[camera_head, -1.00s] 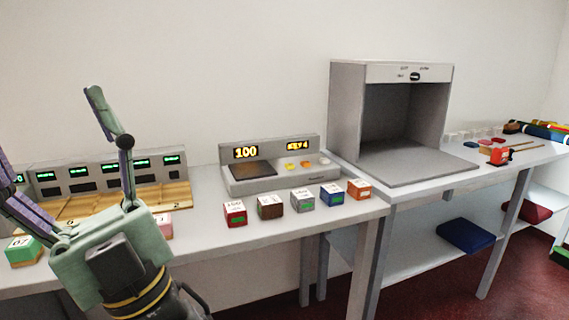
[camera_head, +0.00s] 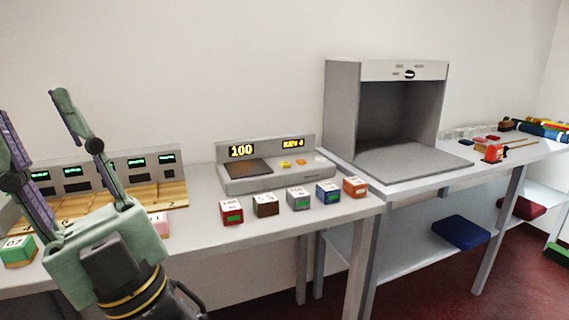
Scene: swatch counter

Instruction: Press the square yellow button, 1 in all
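A grey console (camera_head: 275,183) stands on the counter near the middle of the view, with lit displays along its raised back. A small yellow button (camera_head: 285,164) sits on its sloped top, right of a dark plate; its exact shape is too small to tell. An orange button (camera_head: 301,162) is just to its right. My gripper (camera_head: 32,108) is at the left, fingers pointing up and spread apart, with nothing between them. It is well left of the console and not touching the button. Part of its left finger is cut off by the picture edge.
Several coloured blocks (camera_head: 265,205) stand in a row along the counter edge before the console. A panel with green displays (camera_head: 120,172) and a wooden board are behind my gripper. A grey open booth (camera_head: 342,115) stands right of the console.

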